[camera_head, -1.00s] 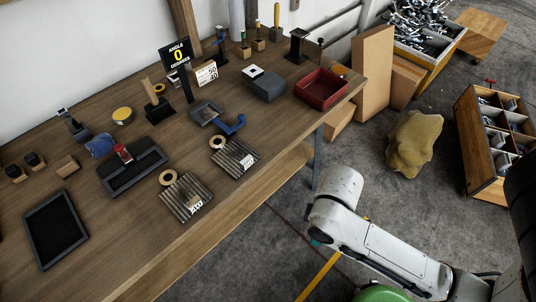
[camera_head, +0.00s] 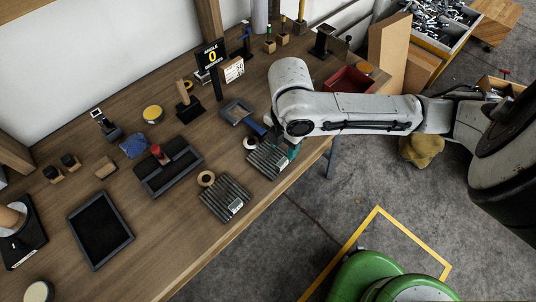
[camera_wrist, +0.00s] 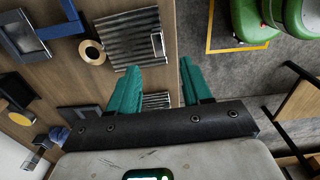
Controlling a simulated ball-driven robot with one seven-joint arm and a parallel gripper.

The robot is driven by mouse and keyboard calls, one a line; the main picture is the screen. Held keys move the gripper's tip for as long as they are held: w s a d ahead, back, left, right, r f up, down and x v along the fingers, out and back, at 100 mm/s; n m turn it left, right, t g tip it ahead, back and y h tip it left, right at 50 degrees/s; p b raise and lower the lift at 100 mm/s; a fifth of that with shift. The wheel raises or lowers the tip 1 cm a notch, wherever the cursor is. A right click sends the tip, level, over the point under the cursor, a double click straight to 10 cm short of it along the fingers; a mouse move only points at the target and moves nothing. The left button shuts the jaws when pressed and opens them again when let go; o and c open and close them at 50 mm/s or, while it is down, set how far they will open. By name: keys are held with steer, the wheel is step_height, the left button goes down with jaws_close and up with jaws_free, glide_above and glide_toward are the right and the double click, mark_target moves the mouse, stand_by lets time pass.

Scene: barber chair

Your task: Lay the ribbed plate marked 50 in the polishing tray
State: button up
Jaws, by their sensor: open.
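Two ribbed grey plates lie on the bench. The right one (camera_head: 266,161) is partly covered by my arm and lies at the bench's front edge; it also shows in the wrist view (camera_wrist: 122,36). The left one (camera_head: 224,199) shows partly between my fingers in the wrist view (camera_wrist: 155,101). Each has a small white label, too small to read now. My gripper (camera_wrist: 160,68), with teal fingers, is open and empty, above the bench edge by the right plate. A shallow black-lined tray (camera_head: 73,236) lies at front left; no label tells whether it is the polishing tray.
A dark holder (camera_head: 148,184) with a red-knobbed piece stands behind the left plate. Tape rings (camera_head: 206,178) lie beside the plates. A blue-handled tool (camera_head: 254,127) lies behind the right plate. A red box (camera_head: 347,80) stands farther right. Bare bench lies between tray and left plate.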

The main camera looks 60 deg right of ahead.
mark_target(281, 162)
step_height(281, 162, down, 9)
steer(key=shift+w+r, duration=0.1)
stand_by(0.4)
jaws_close()
stand_by(0.4)
